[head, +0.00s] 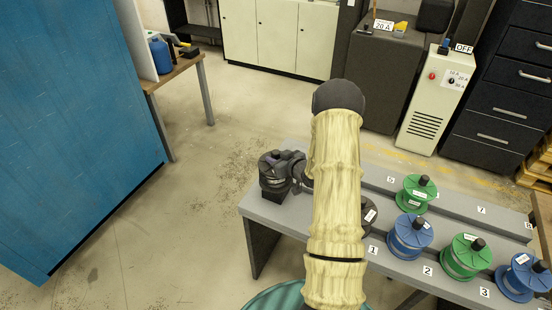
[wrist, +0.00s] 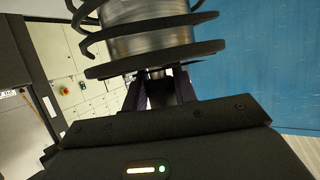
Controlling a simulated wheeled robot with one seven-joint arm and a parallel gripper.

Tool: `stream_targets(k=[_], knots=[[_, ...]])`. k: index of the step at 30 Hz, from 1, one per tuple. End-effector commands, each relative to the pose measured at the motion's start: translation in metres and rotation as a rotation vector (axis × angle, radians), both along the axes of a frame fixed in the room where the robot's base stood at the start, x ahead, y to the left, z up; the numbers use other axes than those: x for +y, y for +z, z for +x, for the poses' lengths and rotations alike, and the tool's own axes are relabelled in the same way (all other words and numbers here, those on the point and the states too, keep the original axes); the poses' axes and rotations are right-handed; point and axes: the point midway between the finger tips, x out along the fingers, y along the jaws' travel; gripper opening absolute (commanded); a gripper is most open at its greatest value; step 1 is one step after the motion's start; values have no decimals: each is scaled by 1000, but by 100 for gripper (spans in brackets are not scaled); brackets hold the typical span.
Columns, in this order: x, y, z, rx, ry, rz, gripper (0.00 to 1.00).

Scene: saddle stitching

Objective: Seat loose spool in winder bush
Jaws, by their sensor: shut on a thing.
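My gripper (wrist: 158,92) is shut on a spool (wrist: 152,38) in the wrist view. The spool has a bare grey metallic core and dark flanges or rings, and its top is cut off by the frame edge. The fingers close at a narrow neck beneath its lowest dark flange. In the head view, my gripper (head: 293,172) is at the left end of the grey bench, beside a dark spool-like shape (head: 270,168) over a black block. I cannot tell whether the spool touches that block. I cannot make out the winder bush.
The grey bench (head: 262,208) carries green (head: 416,197) and blue (head: 408,239) spools at numbered places on the right. A dark labelled spool (head: 370,217) is partly hidden by my arm. A blue panel (head: 75,120) stands left. Open floor (head: 195,215) lies between.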

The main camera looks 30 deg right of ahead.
Motion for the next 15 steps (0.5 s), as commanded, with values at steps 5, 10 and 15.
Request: stream_targets(k=[5, 10, 15], knots=[[0, -1, 1, -7, 1, -1, 0], [0, -4, 1, -7, 1, -1, 0], [0, -7, 1, -7, 0, -1, 0]])
